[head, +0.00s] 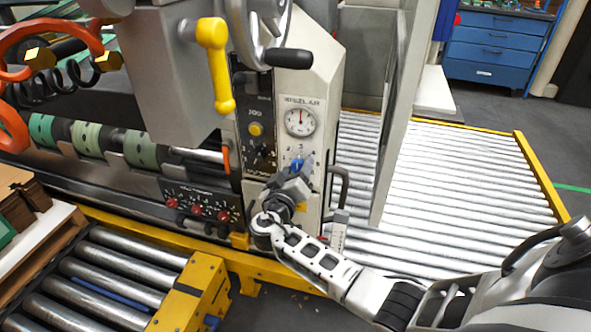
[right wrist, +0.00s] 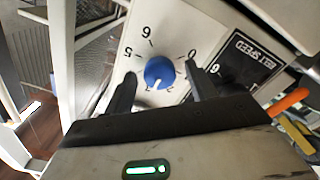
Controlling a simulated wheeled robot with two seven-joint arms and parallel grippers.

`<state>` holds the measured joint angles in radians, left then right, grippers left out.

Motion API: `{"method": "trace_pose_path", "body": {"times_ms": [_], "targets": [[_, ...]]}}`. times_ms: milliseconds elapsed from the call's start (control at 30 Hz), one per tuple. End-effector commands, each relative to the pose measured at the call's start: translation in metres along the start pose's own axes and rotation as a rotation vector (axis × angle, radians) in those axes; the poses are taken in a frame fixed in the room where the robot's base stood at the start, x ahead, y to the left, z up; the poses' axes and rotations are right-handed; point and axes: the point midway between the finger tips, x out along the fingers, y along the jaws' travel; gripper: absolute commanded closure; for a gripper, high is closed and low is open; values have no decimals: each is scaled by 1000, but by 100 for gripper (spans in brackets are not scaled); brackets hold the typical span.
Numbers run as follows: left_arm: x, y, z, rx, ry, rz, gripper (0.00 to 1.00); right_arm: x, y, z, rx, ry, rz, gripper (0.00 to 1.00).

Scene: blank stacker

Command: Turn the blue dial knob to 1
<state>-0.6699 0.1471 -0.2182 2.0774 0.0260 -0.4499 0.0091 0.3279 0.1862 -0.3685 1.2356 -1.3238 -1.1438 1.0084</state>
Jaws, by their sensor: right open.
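The blue dial knob (head: 297,164) is on the pale front panel, below the round white gauge. In the right wrist view the knob (right wrist: 160,71) sits in a ring of black numerals that looks turned around. A small white mark shows on the knob's lower edge, but I cannot tell surely which numeral it points at. My right gripper (head: 296,180) is close in front of the panel at the knob. In the wrist view its dark fingers (right wrist: 160,73) are open, one on each side of the knob, with gaps visible between them and it. My left gripper is not in view.
A white gauge (head: 300,121) is above the knob. A black panel marked BELT SPEED (right wrist: 245,65) is beside it. A yellow-handled lever (head: 216,60), a yellow button (head: 256,129) and red knobs (head: 197,208) are to the left. A grey handle (head: 338,187) is close on the right.

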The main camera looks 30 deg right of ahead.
Motion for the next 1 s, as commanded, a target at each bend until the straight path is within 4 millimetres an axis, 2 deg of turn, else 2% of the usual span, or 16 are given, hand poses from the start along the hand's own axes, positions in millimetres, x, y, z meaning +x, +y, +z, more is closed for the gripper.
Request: {"method": "trace_pose_path", "body": {"times_ms": [133,167,300,333,667,1000], "targets": [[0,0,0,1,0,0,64,0,0,0,0,0,0,44],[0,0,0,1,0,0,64,0,0,0,0,0,0,47],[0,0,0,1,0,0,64,0,0,0,0,0,0,86],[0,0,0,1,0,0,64,0,0,0,0,0,0,89],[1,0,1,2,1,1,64,-1,0,0,-31,0,0,89],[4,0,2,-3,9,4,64,-1,-1,1,-242,0,0,89]]}}
